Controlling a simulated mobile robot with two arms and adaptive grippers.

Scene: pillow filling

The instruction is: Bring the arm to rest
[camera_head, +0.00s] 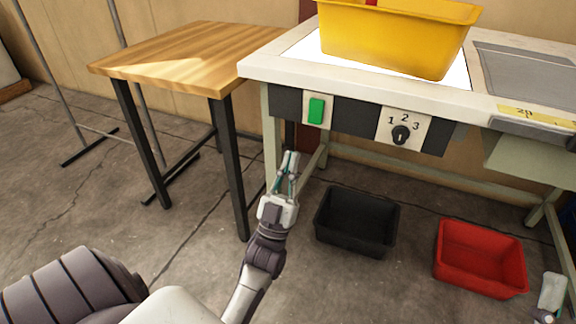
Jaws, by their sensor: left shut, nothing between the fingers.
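My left gripper (290,156) is near the middle of the view, at the end of my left arm that comes in from the lower left. It points up and away, with its fingers together and nothing between them. It hangs in front of the workbench's left leg, below the green button (316,111), and looks apart from the bench. At the lower right edge a small part of my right gripper (549,296) shows. Its fingers are too cut off to read.
A yellow bin (395,40) stands on the white workbench (275,70). A dial (401,135) marked 1, 2, 3 is on its front. A wooden table (180,58) stands at left. A black bin (357,222) and a red bin (480,258) sit on the floor.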

